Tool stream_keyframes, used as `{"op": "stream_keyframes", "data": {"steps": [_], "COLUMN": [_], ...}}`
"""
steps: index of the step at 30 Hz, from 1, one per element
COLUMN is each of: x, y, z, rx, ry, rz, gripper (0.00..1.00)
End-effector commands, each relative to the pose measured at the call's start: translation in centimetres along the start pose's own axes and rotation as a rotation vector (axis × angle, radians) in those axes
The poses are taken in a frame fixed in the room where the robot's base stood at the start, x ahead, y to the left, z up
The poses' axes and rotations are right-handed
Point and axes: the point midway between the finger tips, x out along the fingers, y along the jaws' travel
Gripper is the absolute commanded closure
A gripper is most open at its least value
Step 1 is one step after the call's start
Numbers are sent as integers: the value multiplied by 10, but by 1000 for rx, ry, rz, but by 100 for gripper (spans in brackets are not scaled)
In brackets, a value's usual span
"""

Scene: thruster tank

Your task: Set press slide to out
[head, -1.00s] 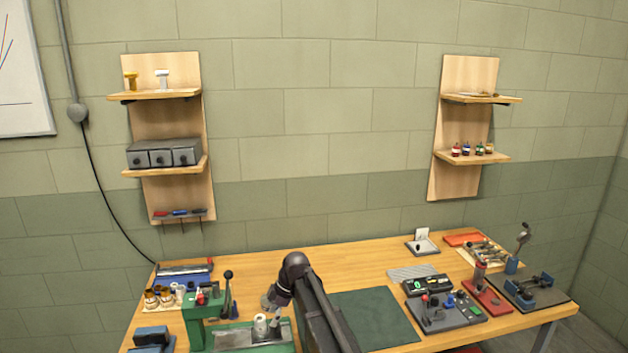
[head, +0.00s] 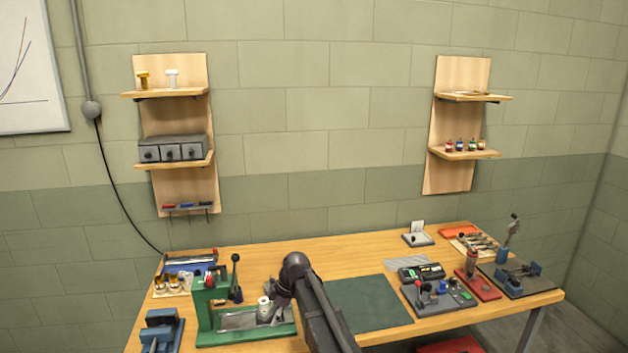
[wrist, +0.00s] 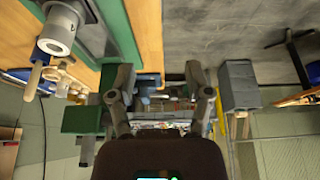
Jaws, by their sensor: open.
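The green press (head: 203,313) stands at the left front of the bench, with a black-knobbed lever (head: 236,272) upright beside it. Its grey slide (head: 236,320) lies along the green base, with a small white cylinder (head: 263,308) at its right part. How far out the slide is, I cannot tell. In the wrist view, part of the green and grey press (wrist: 95,30) and a white cylinder (wrist: 57,32) show at upper left. My gripper (wrist: 160,82) is open and empty, its fingers apart. In the head view, my arm's dark wrist is just right of the slide and hides its end.
A blue vise (head: 160,330) is left of the press; small jars (head: 172,284) are behind it. A dark green mat (head: 366,304) lies right of my arm, mostly clear. A control panel (head: 438,297) and a red-based tool (head: 478,284) stand at right. The bench's middle back is clear.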

Motion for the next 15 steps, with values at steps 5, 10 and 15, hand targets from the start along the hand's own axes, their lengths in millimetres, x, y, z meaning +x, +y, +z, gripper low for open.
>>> {"op": "stream_keyframes", "data": {"steps": [5,10,15], "x": [0,1,1], "y": [0,-9,-18], "z": [0,12,26], "rx": [0,56,131], "ry": [0,-13,-29], "rz": [0,4,10], "gripper": [35,35,35]}}
